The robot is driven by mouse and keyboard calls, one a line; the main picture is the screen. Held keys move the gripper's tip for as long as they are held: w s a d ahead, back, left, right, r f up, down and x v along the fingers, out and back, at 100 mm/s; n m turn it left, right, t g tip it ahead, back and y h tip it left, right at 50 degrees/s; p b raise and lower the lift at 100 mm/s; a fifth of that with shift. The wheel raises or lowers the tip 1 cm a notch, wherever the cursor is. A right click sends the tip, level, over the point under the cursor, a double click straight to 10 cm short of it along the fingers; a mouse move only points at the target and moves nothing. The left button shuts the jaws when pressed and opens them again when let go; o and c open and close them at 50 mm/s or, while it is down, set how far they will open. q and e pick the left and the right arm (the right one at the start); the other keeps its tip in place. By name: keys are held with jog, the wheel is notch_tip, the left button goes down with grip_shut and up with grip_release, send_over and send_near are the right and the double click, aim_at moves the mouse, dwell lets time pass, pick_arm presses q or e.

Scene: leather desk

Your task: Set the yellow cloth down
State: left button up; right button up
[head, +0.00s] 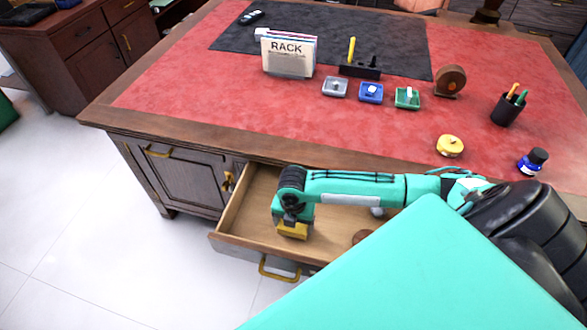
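The yellow cloth (293,231) shows as a small folded yellow shape inside the open drawer (240,212), toward its left side. My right gripper (293,219) points down over it, with its fingers at the cloth, and appears shut on it. The fingertips are mostly hidden, and I cannot tell whether the cloth touches the drawer floor. My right arm comes in from the right, across the drawer. My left gripper is not in view.
A brown round thing (361,237) lies in the drawer, partly covered by my arm. On the red desk top (200,85) stand a rack (288,55), small trays (370,92), a yellow round item (450,146), an ink bottle (532,162) and a pen cup (507,110).

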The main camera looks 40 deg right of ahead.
jog(key=shift+f, duration=0.5)
jog(key=shift+f, duration=0.1)
jog(key=o, duration=0.9)
notch_tip(320, 180, up, 12)
jog(key=shift+r, duration=0.15)
